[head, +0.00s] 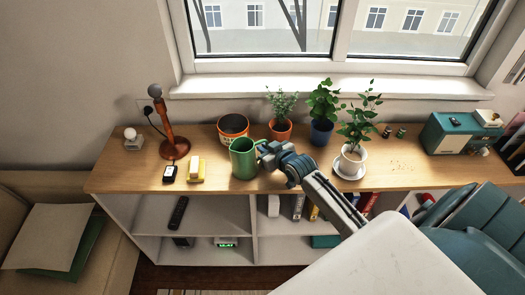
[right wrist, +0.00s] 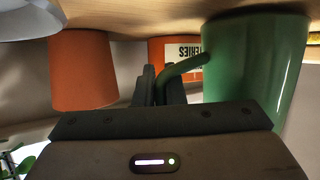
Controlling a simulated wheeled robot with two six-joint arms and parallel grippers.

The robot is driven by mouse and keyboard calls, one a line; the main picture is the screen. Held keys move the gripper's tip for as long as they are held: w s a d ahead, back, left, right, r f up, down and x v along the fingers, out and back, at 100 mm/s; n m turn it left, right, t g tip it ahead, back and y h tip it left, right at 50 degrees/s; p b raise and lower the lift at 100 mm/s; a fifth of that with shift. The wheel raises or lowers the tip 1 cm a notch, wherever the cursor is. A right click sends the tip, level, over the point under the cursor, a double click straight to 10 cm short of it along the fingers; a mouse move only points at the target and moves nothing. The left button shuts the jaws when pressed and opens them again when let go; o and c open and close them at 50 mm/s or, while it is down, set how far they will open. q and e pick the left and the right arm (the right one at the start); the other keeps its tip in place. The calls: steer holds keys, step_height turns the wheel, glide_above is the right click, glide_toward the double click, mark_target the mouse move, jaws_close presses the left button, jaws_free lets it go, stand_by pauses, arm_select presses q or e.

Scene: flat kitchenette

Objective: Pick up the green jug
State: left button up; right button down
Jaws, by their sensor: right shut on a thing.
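The green jug (head: 243,160) stands upright on the wooden shelf top, near its front edge, left of the middle. My right gripper (head: 268,152) reaches in from the right at the jug's handle side. In the right wrist view the jug (right wrist: 255,75) fills the right part, and its handle (right wrist: 187,69) runs to between the dark fingers of the gripper (right wrist: 160,85). The gripper is shut on the handle. The fingertips are partly hidden by the gripper body. My left gripper is not in view.
An orange tin (head: 233,127) stands just behind the jug. Plants in a terracotta pot (head: 281,131), a blue pot (head: 321,133) and a white pot (head: 351,163) stand to the right.

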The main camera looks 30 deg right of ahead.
mark_target(266, 142)
steer(key=shift+r+b, duration=0.55)
steer(key=shift+r, duration=0.75)
steer(key=shift+s+d+r, duration=0.1)
steer(key=shift+r, duration=0.15)
steer(key=s+d, duration=0.1)
steer(key=s, duration=0.2)
steer(key=s+d+b, duration=0.1)
steer(key=s+d, duration=0.1)
steer(key=s, duration=0.1)
steer(key=s+d+r, duration=0.1)
steer(key=s+d, duration=0.1)
steer(key=s, duration=0.1)
steer(key=shift+s+d+b, duration=0.2)
steer(key=shift+s+b, duration=0.15)
steer(key=shift+s, duration=0.05)
steer(key=shift+s+d+r, duration=0.1)
steer(key=shift+s+d, duration=0.15)
steer(key=shift+s, duration=0.25)
steer(key=shift+s+d+r, duration=0.1)
steer(key=shift+s+d, duration=0.15)
steer(key=shift+s, duration=0.2)
steer(key=shift+s+d+r+p, duration=0.1)
steer(key=shift+s+d+p, duration=0.3)
steer(key=shift+s+p, duration=0.25)
steer(key=shift+s+d+p, duration=0.15)
steer(key=shift+s+p, duration=0.15)
